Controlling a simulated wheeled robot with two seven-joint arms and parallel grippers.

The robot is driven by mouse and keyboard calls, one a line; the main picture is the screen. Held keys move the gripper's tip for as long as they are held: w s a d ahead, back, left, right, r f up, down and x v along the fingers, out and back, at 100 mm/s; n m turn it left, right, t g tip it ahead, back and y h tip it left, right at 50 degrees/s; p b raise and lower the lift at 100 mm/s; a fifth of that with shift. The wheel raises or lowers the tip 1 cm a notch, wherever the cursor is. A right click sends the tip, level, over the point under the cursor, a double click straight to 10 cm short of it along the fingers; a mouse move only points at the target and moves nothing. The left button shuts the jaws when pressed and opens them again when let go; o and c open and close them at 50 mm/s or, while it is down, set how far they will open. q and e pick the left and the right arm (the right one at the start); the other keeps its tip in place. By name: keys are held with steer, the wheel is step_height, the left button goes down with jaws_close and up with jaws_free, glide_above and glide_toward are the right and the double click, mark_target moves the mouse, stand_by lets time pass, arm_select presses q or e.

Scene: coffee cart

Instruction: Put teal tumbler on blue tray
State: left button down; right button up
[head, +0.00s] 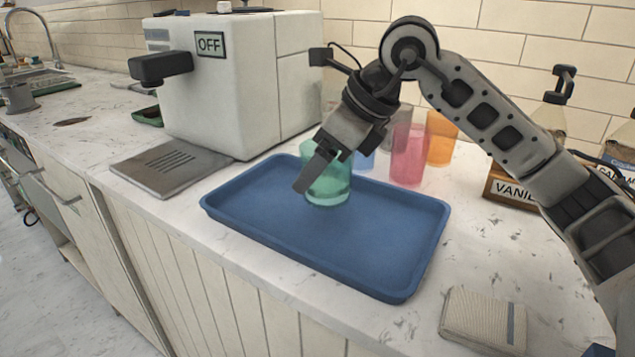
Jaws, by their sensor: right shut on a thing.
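The teal tumbler (329,190) is see-through and upright, over the back middle part of the blue tray (330,255). I cannot tell whether its base touches the tray. My right gripper (318,170) comes down from the upper right and is shut on the tumbler near its rim. The gripper hides part of the tumbler's upper side. The rest of the tray is bare. My left gripper is not in view.
Pink (409,155) and orange (441,138) tumblers stand behind the tray, with a blue one (364,160) partly hidden. A white coffee machine (235,100) marked OFF is at back left. A folded cloth (483,320) lies front right, and a vanilla-labelled box (512,190) stands right.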

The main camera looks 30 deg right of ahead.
mark_target(319, 181)
steer(key=shift+w+f, duration=0.3)
steer(key=shift+f, duration=1.6)
steer(key=shift+f, duration=0.2)
steer(key=o, duration=1.1)
steer(key=shift+r, duration=0.15)
steer(key=shift+r, duration=0.25)
steer(key=v, duration=1.1)
steer(key=shift+s+d+r+p, duration=0.15)
steer(key=shift+r+p, duration=0.1)
steer(key=shift+p, duration=0.1)
